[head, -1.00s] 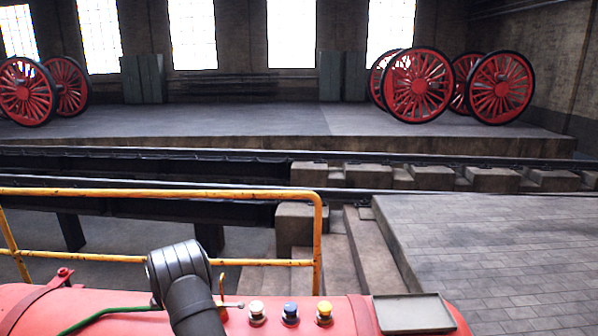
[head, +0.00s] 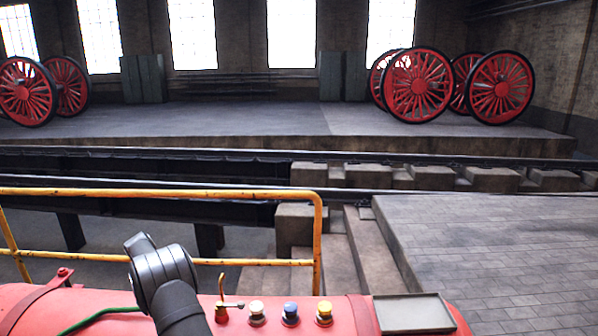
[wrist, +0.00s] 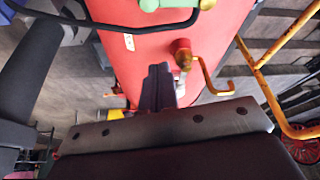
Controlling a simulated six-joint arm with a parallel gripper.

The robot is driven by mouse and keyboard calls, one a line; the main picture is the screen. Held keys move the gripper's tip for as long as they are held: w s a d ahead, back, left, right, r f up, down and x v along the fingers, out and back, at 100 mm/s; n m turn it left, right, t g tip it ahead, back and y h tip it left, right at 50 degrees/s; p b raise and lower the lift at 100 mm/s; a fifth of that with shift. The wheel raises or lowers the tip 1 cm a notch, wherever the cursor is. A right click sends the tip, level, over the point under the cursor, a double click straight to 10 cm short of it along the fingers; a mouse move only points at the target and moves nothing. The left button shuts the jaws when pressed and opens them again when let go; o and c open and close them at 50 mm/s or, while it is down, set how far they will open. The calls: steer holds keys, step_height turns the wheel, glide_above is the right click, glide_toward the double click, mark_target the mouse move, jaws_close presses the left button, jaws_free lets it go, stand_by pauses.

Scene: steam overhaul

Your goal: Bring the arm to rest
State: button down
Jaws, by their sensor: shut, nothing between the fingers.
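My arm (head: 165,275) rises from the bottom of the head view, its dark joint in front of the red boiler's left part. My gripper is not visible in the head view. In the wrist view my gripper (wrist: 158,85) is shut, its dark fingers together and empty above the red boiler (wrist: 145,60). A brass lever on a red fitting (wrist: 182,50) is just right of the fingers. I cannot tell their exact distance from it.
A yellow railing (head: 160,193) runs behind. Red wheels (head: 418,86) stand far back.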

steer(key=w+d+f+n, duration=0.1)
steer(key=f+n, duration=0.1)
steer(key=n, duration=0.1)
steer(key=w+d+f+n+t+y, duration=0.1)
steer(key=w+d+f+n, duration=0.1)
steer(key=f+n, duration=0.1)
steer(key=w+d+f+n+t+y, duration=0.1)
steer(key=f+n, duration=0.1)
steer(key=n, duration=0.2)
steer(key=shift+w+d+f, duration=0.15)
steer(key=shift+w+f, duration=0.15)
steer(key=shift+f, duration=0.1)
steer(key=w+n, duration=0.1)
steer(key=w+n+y, duration=0.1)
steer(key=n, duration=0.1)
steer(key=shift+d+t, duration=0.2)
steer(key=shift+t, duration=0.2)
steer(key=shift+w+a+n+y, duration=0.1)
steer(key=shift+w+n+y, duration=0.4)
steer(key=shift+n, duration=0.5)
steer(key=shift+w+a+n+y, duration=0.1)
steer(key=shift+w+n+y, duration=0.2)
steer(key=shift+w+n, duration=0.55)
steer(key=shift+s, duration=0.15)
steer(key=c, duration=2.1)
jaws_free()
